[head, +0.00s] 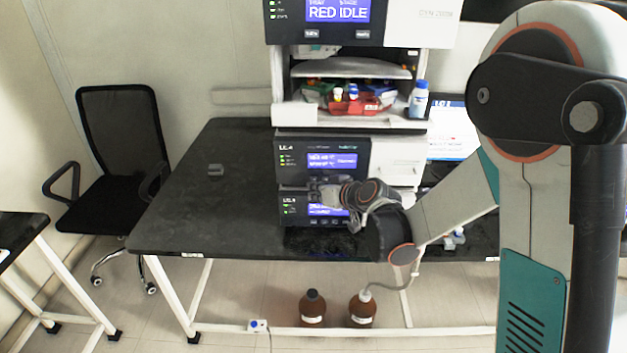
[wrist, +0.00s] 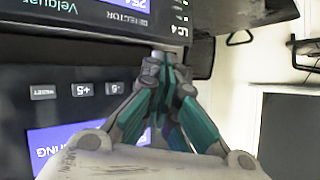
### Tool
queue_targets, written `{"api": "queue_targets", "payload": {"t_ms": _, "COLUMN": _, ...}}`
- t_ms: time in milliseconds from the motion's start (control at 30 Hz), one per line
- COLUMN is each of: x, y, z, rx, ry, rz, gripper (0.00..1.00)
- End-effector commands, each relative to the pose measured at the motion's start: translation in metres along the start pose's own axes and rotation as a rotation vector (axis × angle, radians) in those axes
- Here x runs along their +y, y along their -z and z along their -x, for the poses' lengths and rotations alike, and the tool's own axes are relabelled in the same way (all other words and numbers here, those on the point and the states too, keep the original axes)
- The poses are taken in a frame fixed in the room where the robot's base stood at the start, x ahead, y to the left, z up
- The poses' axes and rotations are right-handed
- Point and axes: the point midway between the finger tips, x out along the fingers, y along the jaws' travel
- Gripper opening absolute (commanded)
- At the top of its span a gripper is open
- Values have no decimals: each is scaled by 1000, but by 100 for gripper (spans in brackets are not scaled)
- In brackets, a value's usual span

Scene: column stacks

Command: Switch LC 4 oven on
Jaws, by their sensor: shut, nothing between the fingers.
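In the head view two dark-fronted instrument modules with blue screens stand stacked on the black table: an upper one (head: 322,160) and a lower one (head: 293,207). Their small labels are too blurred to read there. In the wrist view, which is upside down, a front marked LC 4 DETECTOR (wrist: 130,14) fills the top. Beside it is a dark panel (wrist: 60,68) with several buttons, including a +5 button (wrist: 81,90), and a blue screen (wrist: 60,145). I see no oven name. My gripper (head: 320,193) is shut and empty; its fingertips (wrist: 163,57) are near the LC 4 label; contact is unclear.
Above stands a shelf tray (head: 350,112) with a red bin and a blue-white bottle (head: 418,99). A module with a RED IDLE screen (head: 338,10) tops the stack. Two brown bottles (head: 312,308) are below. A chair (head: 122,150) stands at left.

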Motion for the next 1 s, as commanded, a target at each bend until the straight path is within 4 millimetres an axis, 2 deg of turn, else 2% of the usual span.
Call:
{"api": "queue_targets", "payload": {"t_ms": 233, "x": -3, "y": -4, "z": 4, "rx": 0, "ry": 0, "rz": 0, "gripper": 0}}
{"api": "queue_targets", "payload": {"t_ms": 700, "x": -24, "y": -24, "z": 33, "rx": 0, "ry": 1, "rz": 0, "gripper": 0}}
{"api": "queue_targets", "payload": {"t_ms": 1000, "x": -26, "y": -25, "z": 35, "rx": 0, "ry": 0, "rz": 0, "gripper": 0}}
